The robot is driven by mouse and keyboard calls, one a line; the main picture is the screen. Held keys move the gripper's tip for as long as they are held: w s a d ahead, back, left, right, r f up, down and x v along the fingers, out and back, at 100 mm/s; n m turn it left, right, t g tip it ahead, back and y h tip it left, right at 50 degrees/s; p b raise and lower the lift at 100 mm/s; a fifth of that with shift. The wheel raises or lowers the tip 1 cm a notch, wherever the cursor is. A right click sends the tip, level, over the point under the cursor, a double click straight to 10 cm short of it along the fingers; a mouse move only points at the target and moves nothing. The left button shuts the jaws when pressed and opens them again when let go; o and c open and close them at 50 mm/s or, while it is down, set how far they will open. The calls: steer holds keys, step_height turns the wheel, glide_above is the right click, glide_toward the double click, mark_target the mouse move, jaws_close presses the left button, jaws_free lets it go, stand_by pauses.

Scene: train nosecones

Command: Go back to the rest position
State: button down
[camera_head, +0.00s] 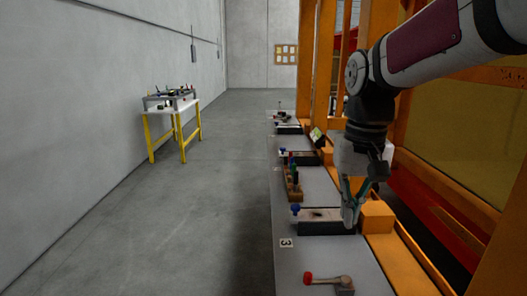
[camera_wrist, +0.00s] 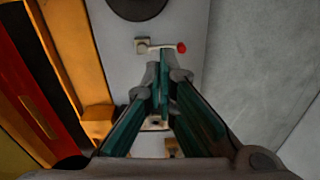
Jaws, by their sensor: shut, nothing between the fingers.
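My gripper (camera_head: 349,222) hangs down at the end of my arm, over the right part of the grey bench (camera_head: 312,259) beside an orange block. Its teal fingers are shut and hold nothing. In the wrist view the closed fingertips (camera_wrist: 162,68) point toward a lever with a red knob (camera_wrist: 181,47). That red-knobbed lever also shows in the head view (camera_head: 327,281), at the near end of the bench. A dark tray with a blue knob (camera_head: 312,221) sits just left of the gripper and is partly hidden behind it.
An orange frame (camera_head: 377,216) with blocks runs along the bench's right side, close to my arm. A wooden rack with coloured-handled tools (camera_head: 293,184) stands farther along. A yellow-legged table (camera_head: 173,121) is at the left wall. The grey floor between is clear.

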steer(key=s+d+f+t, duration=0.1)
steer(key=s+t, duration=0.1)
steer(key=s, duration=0.7)
steer(key=s+d+f+t, duration=0.1)
steer(key=s+d+t, duration=0.1)
steer(key=s, duration=0.7)
steer(key=shift+s+d+n, duration=0.15)
steer(key=shift+s+n, duration=0.05)
steer(key=shift+n, duration=0.1)
